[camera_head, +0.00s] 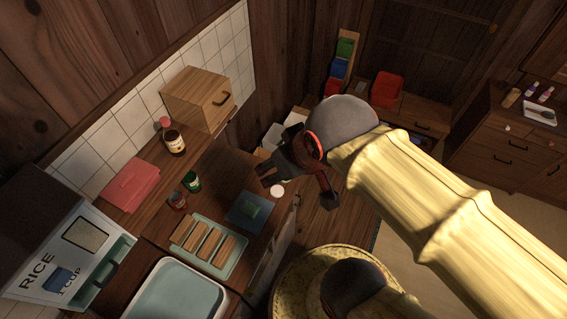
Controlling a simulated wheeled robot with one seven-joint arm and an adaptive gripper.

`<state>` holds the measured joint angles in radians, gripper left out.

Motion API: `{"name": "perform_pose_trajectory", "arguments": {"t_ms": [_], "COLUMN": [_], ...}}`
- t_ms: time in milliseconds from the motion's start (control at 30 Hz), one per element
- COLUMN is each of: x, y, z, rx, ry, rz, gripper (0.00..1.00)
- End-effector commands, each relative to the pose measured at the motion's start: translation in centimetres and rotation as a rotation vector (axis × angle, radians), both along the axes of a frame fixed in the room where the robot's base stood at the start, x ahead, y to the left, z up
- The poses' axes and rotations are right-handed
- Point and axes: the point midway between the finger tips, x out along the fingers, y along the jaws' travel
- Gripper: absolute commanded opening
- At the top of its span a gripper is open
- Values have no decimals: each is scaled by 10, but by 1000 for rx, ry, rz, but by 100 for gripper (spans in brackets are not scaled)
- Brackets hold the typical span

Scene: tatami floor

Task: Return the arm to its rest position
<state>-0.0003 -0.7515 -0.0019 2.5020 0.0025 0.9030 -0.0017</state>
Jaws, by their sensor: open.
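My arm, in a pale yellow sleeve with a grey rounded wrist, reaches from the lower right to the middle of the head view. My gripper (299,190) hangs at its end, pointing down, with its two dark fingers spread apart. I see nothing held between them. It is over the right edge of the wooden counter (229,172). A small white round thing (277,191) shows just below the left finger; I cannot tell how far apart they are in height.
On the counter are a green tray (240,262) with wooden blocks, a blue-grey board (238,210) with a green block, small jars (192,181), a pink box (131,184), a wooden box (199,99) and a rice dispenser (60,245). Drawers (510,150) stand at right.

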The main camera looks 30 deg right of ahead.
Motion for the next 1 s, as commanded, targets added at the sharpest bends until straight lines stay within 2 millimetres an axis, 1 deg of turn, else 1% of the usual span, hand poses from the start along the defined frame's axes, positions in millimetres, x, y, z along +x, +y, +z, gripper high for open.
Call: {"name": "perform_pose_trajectory", "arguments": {"t_ms": [267,367,433,567,800,900,1000], "x": [1,1,1,1,1,1,1], "y": [0,0,-1,-1,-1,-1,-1], "z": [-2,-10,-20,-47,-112,-137,-159], "rx": [-1,-2,-2,-2,-2,-2,-2], "ry": [-1,-1,-1,-1,-1,-1,-1], "rz": [0,-1,-1,-1,-1,-1,-1], "gripper": [56,56,56,56,56,56,56]}}
